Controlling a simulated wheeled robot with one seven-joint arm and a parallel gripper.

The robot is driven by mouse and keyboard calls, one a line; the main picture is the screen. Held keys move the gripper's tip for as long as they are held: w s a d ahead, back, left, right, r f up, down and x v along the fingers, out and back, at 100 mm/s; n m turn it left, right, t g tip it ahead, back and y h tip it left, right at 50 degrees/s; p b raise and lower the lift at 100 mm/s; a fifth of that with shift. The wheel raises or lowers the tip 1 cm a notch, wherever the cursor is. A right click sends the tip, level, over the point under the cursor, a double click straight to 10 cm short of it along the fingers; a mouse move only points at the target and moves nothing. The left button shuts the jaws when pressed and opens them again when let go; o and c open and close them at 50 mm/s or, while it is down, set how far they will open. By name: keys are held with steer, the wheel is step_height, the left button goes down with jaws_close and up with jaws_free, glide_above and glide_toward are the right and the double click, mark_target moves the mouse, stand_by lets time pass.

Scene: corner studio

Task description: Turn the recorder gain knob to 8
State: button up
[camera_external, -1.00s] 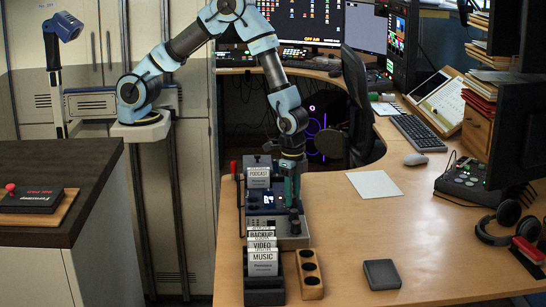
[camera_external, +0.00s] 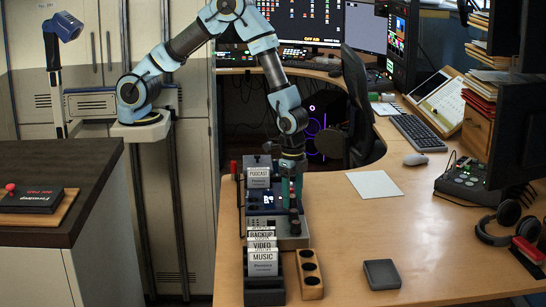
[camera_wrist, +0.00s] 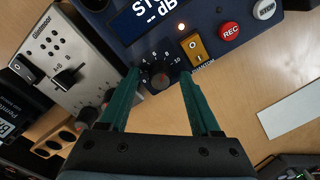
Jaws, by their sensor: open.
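The recorder (camera_wrist: 149,35) is dark blue, with a lit display reading "dB" at the top of the wrist view. In the external view the recorder (camera_external: 262,201) is partly hidden by other items and my arm. The gain knob (camera_wrist: 161,82) is black and round, with a printed scale showing 4, 6, 8 and 10. Which number it points to is too small to tell. My gripper (camera_wrist: 160,80) is open, with one green finger on each side of the knob; I cannot tell whether they touch it. In the external view my gripper (camera_external: 291,190) points down at the recorder.
An orange switch (camera_wrist: 196,48) and a red REC button (camera_wrist: 229,32) sit right of the knob. A grey device (camera_wrist: 65,55) with sliders is at the left. Card holders (camera_external: 262,262) and a wooden block (camera_external: 309,274) stand in front. The desk's middle is mostly clear.

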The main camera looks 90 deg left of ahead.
mark_target(292, 197)
step_height(292, 197, up, 11)
steer(key=b, duration=0.2)
steer(key=shift+f, duration=0.15)
steer(key=shift+s, duration=0.1)
steer(key=s+a+r+n, duration=0.2)
steer(key=s+a+n, duration=0.1)
steer(key=s+a, duration=0.4)
steer(key=s+a+r+n+t, duration=0.1)
steer(key=s+a+r+n, duration=0.1)
steer(key=s+a, duration=0.6)
steer(key=shift+s+a+r+n, duration=0.2)
steer(key=shift+s+r+n, duration=0.2)
steer(key=shift+n, duration=0.5)
stand_by(1.3)
